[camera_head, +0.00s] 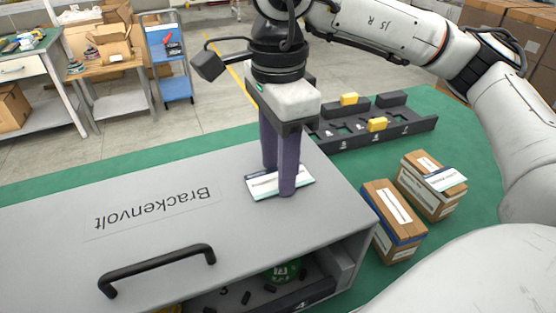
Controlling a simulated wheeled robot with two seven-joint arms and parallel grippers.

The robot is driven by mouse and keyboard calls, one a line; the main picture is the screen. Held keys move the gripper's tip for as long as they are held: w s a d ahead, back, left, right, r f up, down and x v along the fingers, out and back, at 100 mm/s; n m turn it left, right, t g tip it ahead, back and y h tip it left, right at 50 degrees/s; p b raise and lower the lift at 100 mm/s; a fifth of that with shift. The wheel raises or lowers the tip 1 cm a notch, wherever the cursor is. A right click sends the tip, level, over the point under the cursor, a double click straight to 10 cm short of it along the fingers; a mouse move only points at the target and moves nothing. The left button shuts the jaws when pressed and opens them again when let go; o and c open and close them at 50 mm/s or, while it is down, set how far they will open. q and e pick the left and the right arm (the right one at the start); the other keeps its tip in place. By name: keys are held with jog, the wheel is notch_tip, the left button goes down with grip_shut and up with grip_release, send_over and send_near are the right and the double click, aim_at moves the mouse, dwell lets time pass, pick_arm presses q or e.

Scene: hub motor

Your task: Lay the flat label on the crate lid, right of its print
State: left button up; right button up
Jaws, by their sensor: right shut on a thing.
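The grey crate lid (160,241) fills the lower left, with the print "Brackenvolt" (153,208) upside down on it and a black handle (157,268) near its front. My right gripper (280,181) comes down from above over the lid's right part. Its purple fingers are shut on the flat label (262,187), a white card with a dark band along one edge. The label is at or just above the lid's surface, right of the print; I cannot tell if it touches. The fingers hide part of it. My left gripper is not in view.
Two cardboard boxes (383,220) stand on the green table right of the crate, the farther one with another label (446,179) on top. A black rack (372,130) with yellow blocks stands behind. The crate's open front shows dark small parts inside.

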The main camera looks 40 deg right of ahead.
jog(key=shift+f+b, duration=0.25)
jog(key=shift+b, duration=0.05)
jog(key=o, duration=1)
jog(key=shift+r, duration=0.15)
jog(key=shift+c, duration=0.2)
jog(key=shift+o, duration=0.6)
jog(key=shift+r+p, duration=0.3)
jog(key=shift+p, duration=0.15)
notch_tip(320, 180, up, 6)
jog(key=shift+w+r, duration=0.1)
jog(key=shift+r, duration=0.05)
jog(key=shift+r+p, duration=0.85)
jog(key=shift+r, duration=1.85)
